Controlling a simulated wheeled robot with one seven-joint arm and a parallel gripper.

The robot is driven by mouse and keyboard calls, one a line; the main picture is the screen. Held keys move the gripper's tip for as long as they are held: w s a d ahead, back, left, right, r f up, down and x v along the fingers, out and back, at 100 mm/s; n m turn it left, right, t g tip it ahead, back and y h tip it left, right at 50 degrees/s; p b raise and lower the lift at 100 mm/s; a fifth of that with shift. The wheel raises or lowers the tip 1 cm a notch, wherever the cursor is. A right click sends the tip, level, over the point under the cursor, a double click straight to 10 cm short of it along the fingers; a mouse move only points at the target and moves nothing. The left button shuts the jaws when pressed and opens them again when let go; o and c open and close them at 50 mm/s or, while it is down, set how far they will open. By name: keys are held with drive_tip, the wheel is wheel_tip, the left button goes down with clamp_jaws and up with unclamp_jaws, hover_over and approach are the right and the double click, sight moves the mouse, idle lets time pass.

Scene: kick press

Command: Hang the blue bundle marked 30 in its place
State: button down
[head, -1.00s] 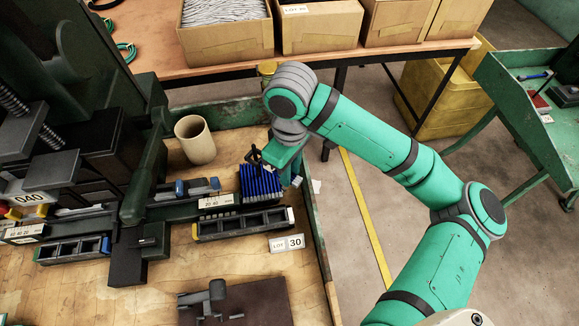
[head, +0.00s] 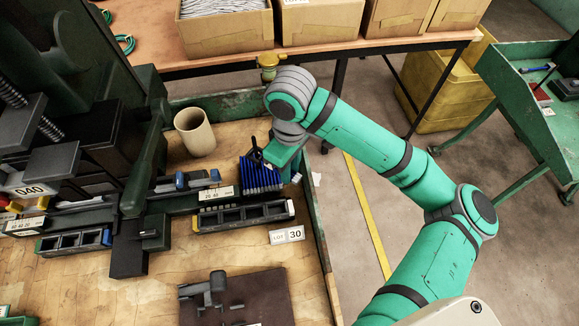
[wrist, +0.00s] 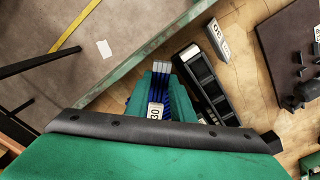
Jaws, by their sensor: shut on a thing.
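The blue bundle (head: 262,177) is a row of thin blue pieces, tilted a little, at the right end of the dark bar (head: 175,203) on the wooden bench. In the wrist view the bundle (wrist: 178,98) carries a white tag (wrist: 155,111) reading 30. A black compartment tray (head: 244,217) lies just in front of the bundle. A white LOT 30 sign (head: 287,235) stands in front of the tray. I cannot tell whether the bundle touches the bar.
A beige cup (head: 195,133) stands behind the bar. The dark green press (head: 90,90) fills the left. The bench's raised green edge (head: 325,255) runs along the right. A brown mat with a small grey fixture (head: 215,290) lies in front. Cardboard boxes (head: 320,30) stand behind.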

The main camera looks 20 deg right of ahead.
drive_tip(key=shift+f, duration=2.8)
drive_tip(key=c, duration=1.5)
unclamp_jaws()
drive_tip(key=shift+o, duration=0.2)
drive_tip(key=shift+r, duration=0.1)
drive_tip(key=shift+r, duration=3.4)
